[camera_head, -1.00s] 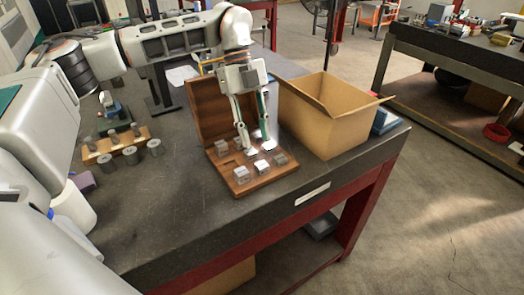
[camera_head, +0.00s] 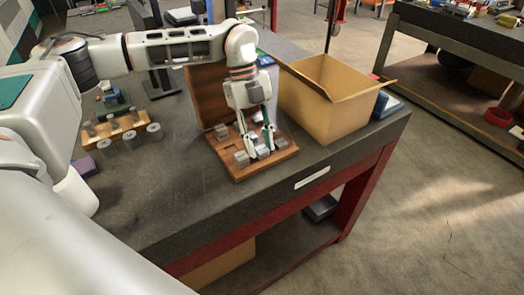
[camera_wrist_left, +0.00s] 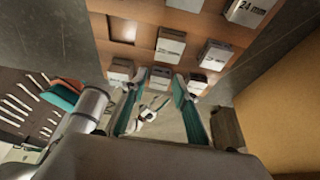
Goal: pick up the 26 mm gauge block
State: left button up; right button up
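The wooden case (camera_head: 236,172) stands open on the bench, with its lid (camera_head: 207,95) raised behind. It holds several grey metal gauge blocks. My left gripper (camera_head: 257,154) reaches down into the case. In the left wrist view its two fingertips (camera_wrist_left: 158,82) are apart, either side of a block (camera_wrist_left: 160,77) in the row nearest the wrist. Gaps show beside that block. Another block (camera_wrist_left: 248,11) is marked 24. The other marks are too blurred to read, so I cannot tell which block is the 26 mm one. My right gripper is out of view.
A tall open cardboard box (camera_head: 325,98) stands just right of the case. A wooden rack (camera_head: 112,128) with metal cylinders is to the left, near a purple block (camera_head: 84,167). The bench's front edge (camera_head: 237,222) is close, and bare bench lies left of the case.

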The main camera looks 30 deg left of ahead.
pick_arm(q)
grip_shut()
jog(key=shift+r, duration=0.1)
